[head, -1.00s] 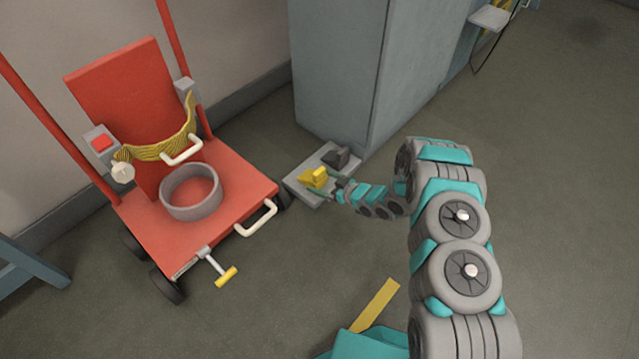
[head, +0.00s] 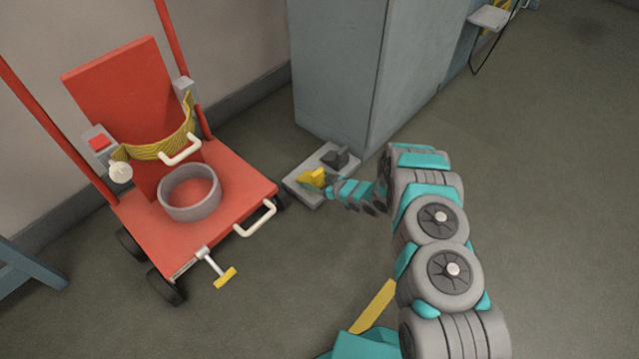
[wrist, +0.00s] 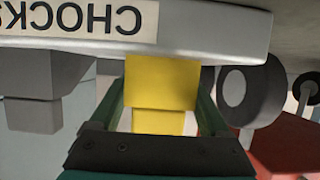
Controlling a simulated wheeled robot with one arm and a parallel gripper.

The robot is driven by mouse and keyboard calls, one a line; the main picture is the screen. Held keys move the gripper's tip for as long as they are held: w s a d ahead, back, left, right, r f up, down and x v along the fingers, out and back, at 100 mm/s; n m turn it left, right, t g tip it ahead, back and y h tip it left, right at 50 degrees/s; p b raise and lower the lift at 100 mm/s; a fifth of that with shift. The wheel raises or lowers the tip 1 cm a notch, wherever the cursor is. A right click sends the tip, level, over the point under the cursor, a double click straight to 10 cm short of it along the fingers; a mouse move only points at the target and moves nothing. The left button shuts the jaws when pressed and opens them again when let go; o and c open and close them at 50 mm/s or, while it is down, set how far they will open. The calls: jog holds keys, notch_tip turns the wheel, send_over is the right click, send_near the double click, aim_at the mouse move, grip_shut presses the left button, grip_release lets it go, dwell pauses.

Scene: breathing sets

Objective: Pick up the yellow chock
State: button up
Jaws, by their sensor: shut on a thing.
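The yellow chock (head: 312,178) is at the low grey tray (head: 297,190) on the floor, between the red cart and the grey cabinet. In the wrist view the yellow chock (wrist: 160,92) sits between my two dark green fingers, against the tray edge, which bears a "CHOCKS" label (wrist: 85,20). My gripper (head: 326,186) is shut on the chock. It also shows in the wrist view (wrist: 160,112). Whether the chock is clear of the tray I cannot tell. A dark grey chock (head: 340,158) sits on the tray behind it, to the right.
The red cart (head: 240,180) with a grey ring (head: 190,193) stands close on the left. The tall grey-blue cabinet (head: 335,80) stands just behind the tray. A blue-grey stand (head: 25,270) is at the far left. The floor to the right is open.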

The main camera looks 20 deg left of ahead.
jog(key=c, duration=0.9)
